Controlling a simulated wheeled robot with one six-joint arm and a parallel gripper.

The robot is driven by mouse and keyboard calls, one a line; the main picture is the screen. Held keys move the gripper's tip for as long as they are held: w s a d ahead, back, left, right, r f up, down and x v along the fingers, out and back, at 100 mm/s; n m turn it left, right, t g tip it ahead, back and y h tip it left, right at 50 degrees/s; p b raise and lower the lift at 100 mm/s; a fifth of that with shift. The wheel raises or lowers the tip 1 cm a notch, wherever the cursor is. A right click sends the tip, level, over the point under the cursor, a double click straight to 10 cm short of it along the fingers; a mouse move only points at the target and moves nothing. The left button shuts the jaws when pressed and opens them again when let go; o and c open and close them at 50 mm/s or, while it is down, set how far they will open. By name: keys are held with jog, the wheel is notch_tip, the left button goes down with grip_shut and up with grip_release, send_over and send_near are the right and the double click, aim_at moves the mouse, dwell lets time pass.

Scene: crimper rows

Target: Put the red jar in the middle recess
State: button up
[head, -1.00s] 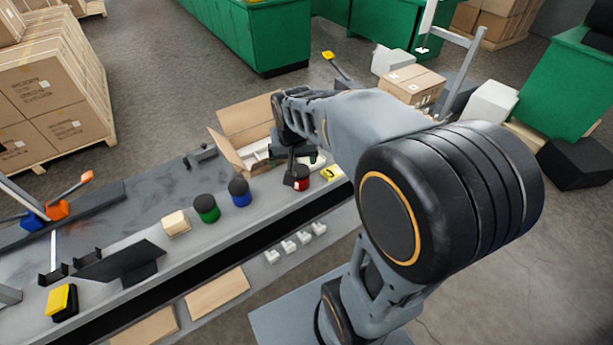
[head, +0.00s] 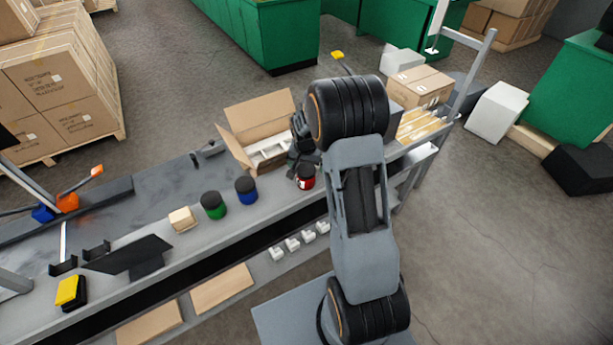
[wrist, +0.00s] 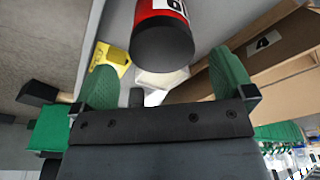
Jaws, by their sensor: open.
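The red jar (head: 307,183) with a dark lid stands on the grey bench, just right of the open cardboard box (head: 256,112). A pale insert (head: 268,151) with recesses lies in that box; I cannot make out each recess. In the wrist view, my gripper (wrist: 163,62) is open with green fingers apart. The red jar (wrist: 160,8) shows ahead, its dark lid towards the gap between the fingers.
A blue jar (head: 246,196), a green jar (head: 213,211) and a pale wooden block (head: 182,219) stand in a row left of the red jar. A yellow tag (wrist: 113,58) is near the jar. Small white parts (head: 293,244) lie on a lower shelf.

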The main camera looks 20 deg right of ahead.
aim_at(306, 169)
jog(key=shift+w+d+f+p, duration=0.1)
jog(key=shift+f+p, duration=0.1)
jog(key=shift+f, duration=0.8)
jog(key=shift+w+a+f+p, duration=0.1)
jog(key=shift+f+p, duration=0.05)
jog(key=shift+f, duration=0.8)
jog(key=shift+w+d+f+p, duration=0.1)
jog(key=shift+f+p, duration=0.1)
jog(key=shift+f, duration=0.8)
jog(key=c, duration=1.4)
jog(key=shift+r, duration=0.1)
jog(key=shift+c, duration=0.6)
jog(key=shift+r, duration=0.1)
